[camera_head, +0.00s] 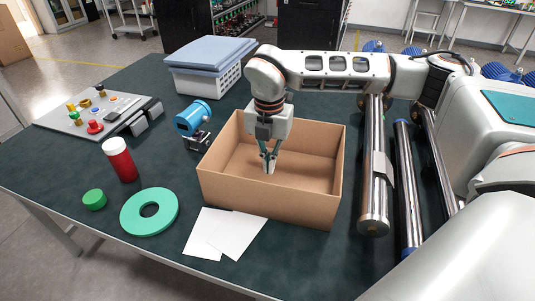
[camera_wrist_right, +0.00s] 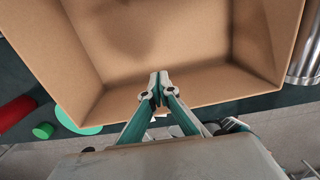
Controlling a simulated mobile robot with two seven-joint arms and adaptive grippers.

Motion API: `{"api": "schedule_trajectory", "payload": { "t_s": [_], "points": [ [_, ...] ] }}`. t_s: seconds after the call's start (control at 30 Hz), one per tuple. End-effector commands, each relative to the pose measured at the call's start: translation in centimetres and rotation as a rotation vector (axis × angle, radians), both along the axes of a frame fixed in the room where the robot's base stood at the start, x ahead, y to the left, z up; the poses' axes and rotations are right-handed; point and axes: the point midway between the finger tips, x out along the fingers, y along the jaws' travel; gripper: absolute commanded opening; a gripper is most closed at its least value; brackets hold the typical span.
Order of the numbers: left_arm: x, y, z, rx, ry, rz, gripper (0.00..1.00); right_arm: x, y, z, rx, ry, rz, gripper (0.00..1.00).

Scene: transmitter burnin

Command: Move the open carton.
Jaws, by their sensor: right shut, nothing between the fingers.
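The open carton (camera_head: 265,207) is a brown cardboard box with no lid, upright on the dark green table in the head view. Its inside looks empty apart from my gripper. My right gripper (camera_head: 269,168) points down into the carton, with its fingers shut and nothing between them. In the right wrist view the shut fingertips (camera_wrist_right: 158,80) show against the carton's interior (camera_wrist_right: 150,35). I cannot tell whether they touch a wall or the floor. My left gripper is not in view.
Left of the carton stand a blue transmitter-like device (camera_head: 193,118), a red cylinder with a white top (camera_head: 119,160), a green cap (camera_head: 94,199) and a green ring (camera_head: 132,222). White sheets (camera_head: 222,231) lie in front. A lidded white basket (camera_head: 208,79) stands behind. Metal cylinders (camera_head: 375,190) are close right.

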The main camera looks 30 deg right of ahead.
Motion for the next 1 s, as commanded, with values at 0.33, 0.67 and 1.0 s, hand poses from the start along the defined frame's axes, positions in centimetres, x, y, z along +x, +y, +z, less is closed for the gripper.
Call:
{"api": "schedule_trajectory", "payload": {
  "t_s": [0.33,0.67,1.0],
  "points": [
    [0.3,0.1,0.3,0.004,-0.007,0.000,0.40,-1.5,1.8,-3.8,0.001,-0.001,0.005,0.00],
    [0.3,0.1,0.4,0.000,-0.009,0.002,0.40,-2.7,3.1,-3.8,0.001,0.000,0.002,0.00],
    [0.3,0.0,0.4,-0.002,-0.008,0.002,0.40,-2.7,3.1,-3.8,0.001,0.000,0.002,0.00]
  ]
}}
